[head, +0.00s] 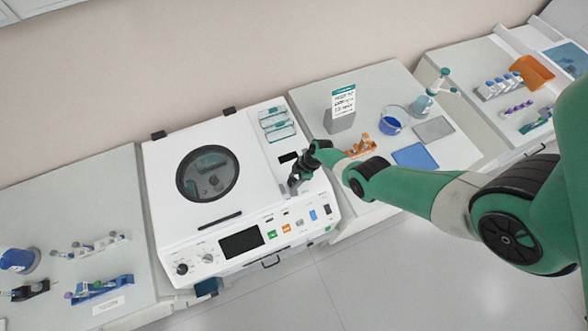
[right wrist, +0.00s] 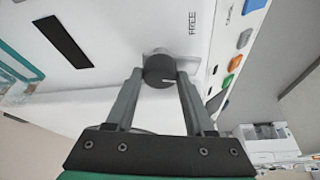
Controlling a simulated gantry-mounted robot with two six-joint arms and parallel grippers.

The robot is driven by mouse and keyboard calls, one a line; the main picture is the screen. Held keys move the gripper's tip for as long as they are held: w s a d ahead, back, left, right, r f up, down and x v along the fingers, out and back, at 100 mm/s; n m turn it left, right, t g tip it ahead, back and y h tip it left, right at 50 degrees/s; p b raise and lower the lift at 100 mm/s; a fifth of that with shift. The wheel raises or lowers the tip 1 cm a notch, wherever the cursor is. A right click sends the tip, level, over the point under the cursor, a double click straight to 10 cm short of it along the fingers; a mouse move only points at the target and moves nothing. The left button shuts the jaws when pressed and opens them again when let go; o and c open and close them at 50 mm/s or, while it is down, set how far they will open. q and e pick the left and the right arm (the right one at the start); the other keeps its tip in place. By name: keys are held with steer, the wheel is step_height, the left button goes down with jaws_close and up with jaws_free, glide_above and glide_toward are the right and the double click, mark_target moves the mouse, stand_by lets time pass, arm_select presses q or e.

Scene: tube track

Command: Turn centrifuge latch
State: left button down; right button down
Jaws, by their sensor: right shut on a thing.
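The white centrifuge (head: 165,215) stands in the middle of the head view, with its lid down and a round dark window (head: 208,173). The latch is a dark round knob (right wrist: 158,69) on the centrifuge top, seen in the right wrist view beside the printed word "FREE". My right gripper (right wrist: 160,80) is shut on this latch knob, with one finger on each side of it. In the head view my right gripper (head: 294,186) is at the right part of the centrifuge top and hides the latch. My left gripper is not in view.
The control panel (head: 242,242) with a screen and coloured buttons is on the centrifuge front. The right bench holds a sign (head: 342,103), a beaker (head: 392,120), a blue mat (head: 411,155) and an orange rack (head: 361,146). Tube racks (head: 101,288) stand on the left bench.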

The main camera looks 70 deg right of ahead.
steer(key=shift+d+f+n+g+y+b, duration=0.1)
steer(key=shift+n+g+y+b, duration=0.35)
steer(key=shift+n, duration=1.15)
steer(key=shift+c, duration=1.3)
jaws_free()
